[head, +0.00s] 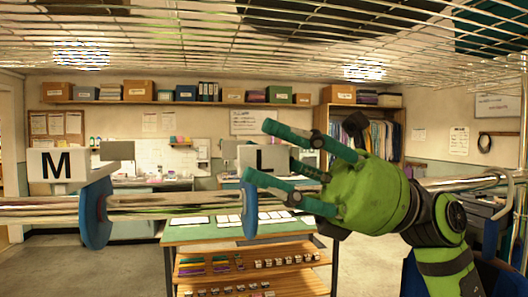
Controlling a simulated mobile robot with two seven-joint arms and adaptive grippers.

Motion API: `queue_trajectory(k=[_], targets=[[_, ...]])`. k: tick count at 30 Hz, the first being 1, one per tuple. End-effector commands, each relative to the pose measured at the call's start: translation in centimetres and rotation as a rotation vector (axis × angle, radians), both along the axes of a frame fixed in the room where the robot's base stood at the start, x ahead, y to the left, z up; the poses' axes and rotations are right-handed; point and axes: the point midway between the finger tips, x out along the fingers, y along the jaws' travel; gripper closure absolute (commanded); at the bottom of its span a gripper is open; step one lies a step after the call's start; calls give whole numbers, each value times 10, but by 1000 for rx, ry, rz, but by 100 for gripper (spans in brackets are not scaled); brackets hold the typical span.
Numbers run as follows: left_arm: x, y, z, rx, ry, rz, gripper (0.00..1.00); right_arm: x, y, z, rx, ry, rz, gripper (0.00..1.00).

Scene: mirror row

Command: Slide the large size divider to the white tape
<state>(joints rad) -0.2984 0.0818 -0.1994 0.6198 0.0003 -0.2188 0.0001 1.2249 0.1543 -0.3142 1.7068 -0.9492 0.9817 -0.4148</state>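The large size divider is a grey-white block marked L (258,157) with a blue disc below it around the metal rail (150,203). My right gripper (260,152) comes in from the right with its fingers spread. One green finger reaches above the L block and another passes low in front of its right part, over the upper disc. I cannot tell whether they touch it. The fingers hide part of the block and disc. I cannot make out the white tape. My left gripper is not in view.
A second divider marked M (56,165), with its own blue disc (97,212), hangs on the rail at the left. Bare rail lies between the dividers. A wire grid (200,30) spans overhead. A green-topped table (190,234) stands beyond the rail.

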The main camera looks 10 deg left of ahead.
Motion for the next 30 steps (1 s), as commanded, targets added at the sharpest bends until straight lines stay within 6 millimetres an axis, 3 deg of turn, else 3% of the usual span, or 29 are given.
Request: queue_trajectory(k=[9,15,30], targets=[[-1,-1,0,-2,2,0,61,23,-58,-27,-2,4,-5,61],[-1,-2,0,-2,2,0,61,31,-84,-38,-2,0,-3,61],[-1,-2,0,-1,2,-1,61,33,-92,-41,-3,-2,0,61]])
